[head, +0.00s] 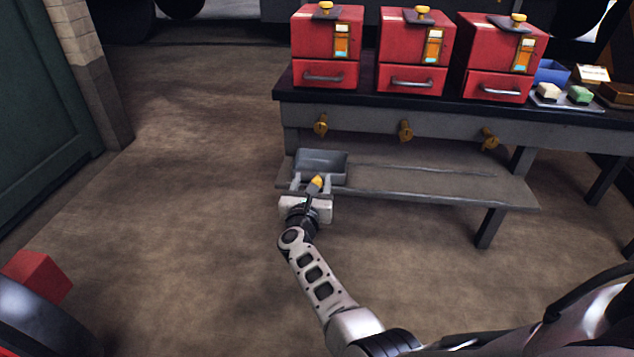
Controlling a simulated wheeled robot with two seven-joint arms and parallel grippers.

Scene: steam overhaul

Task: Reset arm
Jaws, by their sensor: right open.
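My right gripper (312,184) is open, at the front edge of the low shelf. Its arm comes in from the lower right. Its fingers are apart, with a small yellow-tipped piece (317,181) showing between or just beyond them; I cannot tell whether they touch it. A grey metal tray (321,160) sits just behind the gripper on the shelf. My left gripper is out of view.
The low shelf (430,182) is mostly clear to the right. Above it, a dark bench (370,100) holds three red boxes (328,40) with drawers, a blue bin (552,73) and small blocks. Brass taps (320,124) stick out below the bench top. Open floor lies left.

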